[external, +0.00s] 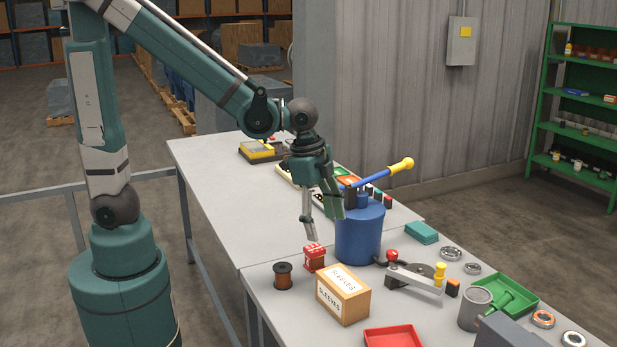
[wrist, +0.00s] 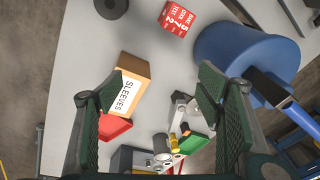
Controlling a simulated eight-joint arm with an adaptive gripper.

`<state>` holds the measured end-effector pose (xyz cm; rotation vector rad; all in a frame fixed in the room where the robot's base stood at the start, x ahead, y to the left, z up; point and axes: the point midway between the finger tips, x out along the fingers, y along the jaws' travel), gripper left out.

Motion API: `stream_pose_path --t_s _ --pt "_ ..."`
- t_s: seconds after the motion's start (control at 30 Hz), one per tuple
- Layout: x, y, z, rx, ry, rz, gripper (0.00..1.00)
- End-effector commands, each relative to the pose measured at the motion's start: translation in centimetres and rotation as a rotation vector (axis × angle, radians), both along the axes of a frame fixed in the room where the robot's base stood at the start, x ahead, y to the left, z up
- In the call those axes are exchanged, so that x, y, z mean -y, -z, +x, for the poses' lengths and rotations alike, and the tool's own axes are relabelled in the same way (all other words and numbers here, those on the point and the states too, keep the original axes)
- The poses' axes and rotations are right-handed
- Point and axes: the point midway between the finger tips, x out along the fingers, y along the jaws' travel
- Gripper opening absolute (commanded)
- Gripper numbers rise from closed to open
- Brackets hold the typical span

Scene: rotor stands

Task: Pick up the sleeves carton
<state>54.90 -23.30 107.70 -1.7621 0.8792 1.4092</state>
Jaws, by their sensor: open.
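The sleeves carton (external: 342,296) is a tan box with white labels reading SLEEVES, standing on the near bench. In the wrist view the carton (wrist: 128,92) lies left of centre, close to the left finger in the picture, which covers a little of its edge. My gripper (external: 325,228) is open and empty, above and behind the carton, beside the blue drum. In the wrist view my gripper (wrist: 158,88) shows its two dark green fingers wide apart, with bench between them.
A blue drum (external: 358,232) with a long yellow-ended handle stands close to my gripper. A red lettered box (external: 314,257) and a copper spool (external: 283,276) stand behind the carton. A red tray (external: 393,338) is in front. A toggle clamp (external: 415,281) is at right.

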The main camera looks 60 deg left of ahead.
Motion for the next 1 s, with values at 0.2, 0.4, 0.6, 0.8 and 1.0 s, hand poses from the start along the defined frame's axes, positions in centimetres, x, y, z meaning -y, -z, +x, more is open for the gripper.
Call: stream_pose_path --t_s 0.2,0.4,0.6,0.8,1.0 --pt "3.6 0.8 0.3 -0.042 0.124 0.034 0.66" --pt "6.7 2.0 0.3 -0.079 0.238 0.063 0.66" --pt "9.8 3.4 -0.1 -0.117 0.35 0.091 0.66" --pt "11.9 4.6 -0.6 -0.144 0.432 0.111 0.66" --pt "12.6 5.1 -0.8 -0.155 0.463 0.119 0.66"
